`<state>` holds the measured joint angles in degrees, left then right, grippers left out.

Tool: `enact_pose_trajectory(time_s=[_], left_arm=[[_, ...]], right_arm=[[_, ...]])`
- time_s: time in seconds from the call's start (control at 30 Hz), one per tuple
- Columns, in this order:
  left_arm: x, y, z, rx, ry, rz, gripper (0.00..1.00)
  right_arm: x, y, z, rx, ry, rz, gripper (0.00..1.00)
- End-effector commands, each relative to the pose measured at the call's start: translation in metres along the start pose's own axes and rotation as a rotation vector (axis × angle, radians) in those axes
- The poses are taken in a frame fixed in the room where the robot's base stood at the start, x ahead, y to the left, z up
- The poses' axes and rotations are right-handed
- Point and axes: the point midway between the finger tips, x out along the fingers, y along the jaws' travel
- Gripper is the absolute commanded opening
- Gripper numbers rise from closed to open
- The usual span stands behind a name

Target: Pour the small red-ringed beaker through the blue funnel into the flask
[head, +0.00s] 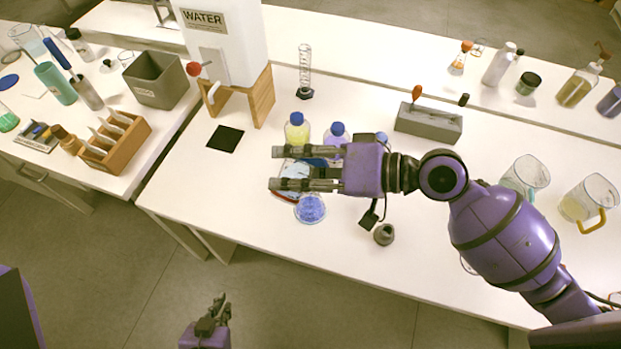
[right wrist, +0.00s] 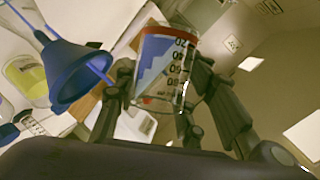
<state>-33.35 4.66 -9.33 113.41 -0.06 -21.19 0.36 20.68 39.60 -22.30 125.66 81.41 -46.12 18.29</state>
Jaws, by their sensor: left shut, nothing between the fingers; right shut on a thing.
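The small red-ringed beaker (right wrist: 160,68) is clear, with dark scale marks and a red band at its rim. It sits between the fingers of my right gripper (head: 275,169), which is shut on it above the table. In the head view the beaker is hard to make out between the fingers. The blue funnel (right wrist: 78,78) shows left of the beaker in the right wrist view, apart from it; in the head view it is largely hidden by my gripper. I cannot make out the flask. My left gripper (head: 214,312) is shut and empty, low in front of the table.
Blue-capped bottles of yellow (head: 297,131) and purple liquid (head: 336,138) stand behind my right gripper. A dish of blue grains (head: 310,209) lies just in front. A grey block (head: 428,123) and jugs (head: 527,175) stand to the right. The table front is mostly clear.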

Motion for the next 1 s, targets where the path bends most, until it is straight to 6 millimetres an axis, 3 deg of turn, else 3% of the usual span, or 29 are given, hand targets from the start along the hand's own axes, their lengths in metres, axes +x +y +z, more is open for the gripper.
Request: enact_pose_trajectory(time_s=[1.0], left_arm=[[0.0001, 0.0009, 0.0000, 0.000, 0.000, 0.001, 0.00]], right_arm=[[-0.0006, -0.0011, -0.0013, 0.040, -0.005, -0.017, 0.08]])
